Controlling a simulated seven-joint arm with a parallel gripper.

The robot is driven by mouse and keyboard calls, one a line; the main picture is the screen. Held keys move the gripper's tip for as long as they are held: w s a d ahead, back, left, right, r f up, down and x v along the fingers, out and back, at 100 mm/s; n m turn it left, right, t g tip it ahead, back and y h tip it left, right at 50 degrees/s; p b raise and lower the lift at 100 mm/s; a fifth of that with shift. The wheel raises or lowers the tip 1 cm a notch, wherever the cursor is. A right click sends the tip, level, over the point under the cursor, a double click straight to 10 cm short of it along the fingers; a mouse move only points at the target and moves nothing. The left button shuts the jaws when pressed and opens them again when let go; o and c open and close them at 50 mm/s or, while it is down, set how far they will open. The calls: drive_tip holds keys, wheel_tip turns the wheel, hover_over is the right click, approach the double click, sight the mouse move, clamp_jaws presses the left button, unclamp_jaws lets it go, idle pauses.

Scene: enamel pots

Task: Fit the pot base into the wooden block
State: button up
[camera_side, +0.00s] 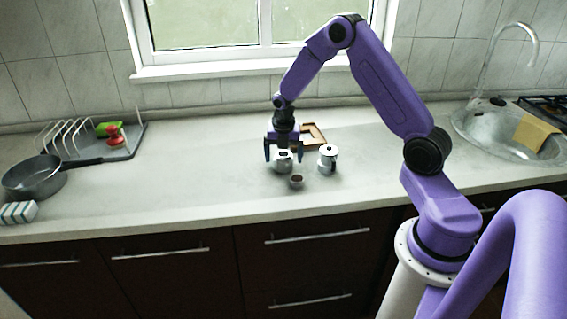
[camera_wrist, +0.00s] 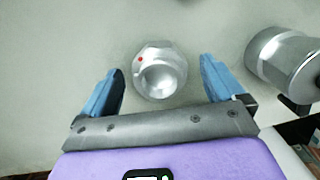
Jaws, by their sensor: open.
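The pot base (camera_side: 284,167) is a small silver metal vessel standing upright on the counter. In the wrist view the pot base (camera_wrist: 160,72) shows from above, with a round hollow and a red dot on its side. My gripper (camera_side: 284,157) is open over it and points down. In the wrist view its blue fingers are at either side of the base, with gaps, so it is not gripped. The wooden block (camera_side: 321,138) is a brown frame-like piece lying behind my gripper, partly hidden by it.
A complete silver pot with a dark handle (camera_side: 327,158) stands close to the right; the pot also shows in the wrist view (camera_wrist: 277,55). A small dark-filled cup (camera_side: 296,181) is in front. A pan (camera_side: 33,177) and dish rack (camera_side: 122,150) are far left. The counter between is clear.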

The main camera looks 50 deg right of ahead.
drive_tip(key=c, duration=1.3)
drive_tip(key=shift+w+r, duration=0.1)
drive_tip(key=shift+r, duration=0.35)
wheel_tip(320, 180, up, 2)
drive_tip(key=shift+r, duration=0.15)
drive_tip(key=s+a+r, duration=0.4)
drive_tip(key=s+r, duration=0.6)
drive_tip(key=s, duration=0.3)
drive_tip(key=w+d+f+m, duration=0.1)
drive_tip(key=w+d+m, duration=0.1)
drive_tip(key=w+d, duration=0.7)
drive_tip(key=shift+m, duration=0.9)
drive_tip(key=shift+w+d+f, duration=1.25)
drive_tip(key=shift+d+f, duration=0.3)
drive_tip(key=shift+d, duration=0.55)
drive_tip(key=shift+w+d+f, duration=1.3)
drive_tip(key=shift+d+f, duration=0.25)
drive_tip(key=shift+d, duration=0.55)
drive_tip(key=shift+w+d+f, duration=1.25)
drive_tip(key=shift+d+f, duration=0.3)
drive_tip(key=shift+d, duration=0.55)
